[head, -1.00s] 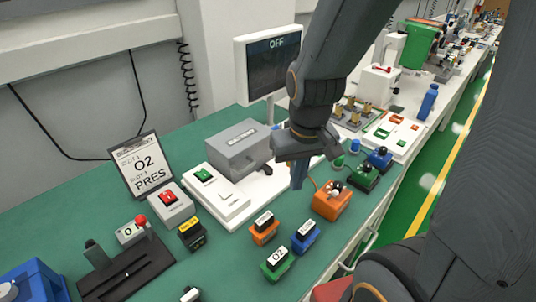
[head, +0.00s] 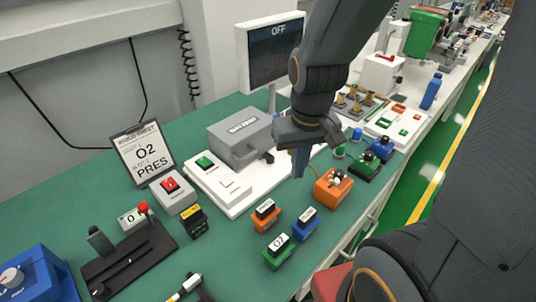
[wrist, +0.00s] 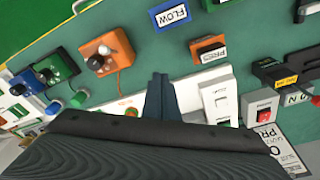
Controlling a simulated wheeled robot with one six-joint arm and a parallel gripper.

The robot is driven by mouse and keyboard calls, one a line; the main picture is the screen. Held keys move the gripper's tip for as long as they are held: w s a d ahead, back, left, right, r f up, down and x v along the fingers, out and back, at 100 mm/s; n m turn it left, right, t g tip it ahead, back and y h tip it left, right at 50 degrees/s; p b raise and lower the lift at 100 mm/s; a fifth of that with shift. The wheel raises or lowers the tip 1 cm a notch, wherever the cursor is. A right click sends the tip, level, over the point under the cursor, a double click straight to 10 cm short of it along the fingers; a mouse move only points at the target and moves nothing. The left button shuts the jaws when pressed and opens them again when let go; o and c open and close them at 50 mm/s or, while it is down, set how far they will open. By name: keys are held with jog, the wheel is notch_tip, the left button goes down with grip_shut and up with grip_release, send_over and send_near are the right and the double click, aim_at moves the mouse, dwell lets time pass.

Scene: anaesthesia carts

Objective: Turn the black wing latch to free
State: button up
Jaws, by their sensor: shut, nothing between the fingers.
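In the head view a grey box (head: 236,141) stands on a white base plate (head: 235,207). A small black part that looks like the wing latch (head: 268,157) sticks out at the box's front right corner. Its exact angle is too small to tell. My gripper (head: 299,172) points down to the right of the latch, apart from it in the picture. Its fingers are together with nothing between them. They also show together in the wrist view (wrist: 158,88). The latch is not visible there; my gripper's body covers the lower part of that view.
An orange box (head: 332,188) with a knob stands just right of my gripper. Small labelled switches, orange (head: 265,214), blue (head: 305,223) and green (head: 279,251), stand in front. A monitor (head: 270,50) reading OFF stands behind. Green mat is bare between the plate and the orange box.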

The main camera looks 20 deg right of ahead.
aim_at(270, 154)
jog(key=o, duration=0.3)
jog(key=shift+w, duration=0.15)
jog(key=o, duration=0.3)
jog(key=w+a+n, duration=0.1)
jog(key=w+n, duration=0.1)
jog(key=w, duration=0.3)
jog(key=w+n+g, duration=0.1)
jog(key=w+n, duration=0.1)
jog(key=w, duration=0.3)
jog(key=w+a+n, duration=0.1)
jog(key=w, duration=0.4)
jog(key=shift+a+r+n, duration=0.25)
jog(key=shift+a+n, duration=0.05)
jog(key=shift+n, duration=0.1)
jog(key=shift+o, duration=0.2)
jog(key=shift+w+f+p, duration=0.15)
jog(key=shift+w+p, duration=0.1)
jog(key=shift+p, duration=0.05)
jog(key=shift+f+p, duration=0.9)
jog(key=shift+f, duration=2.85)
grip_shut()
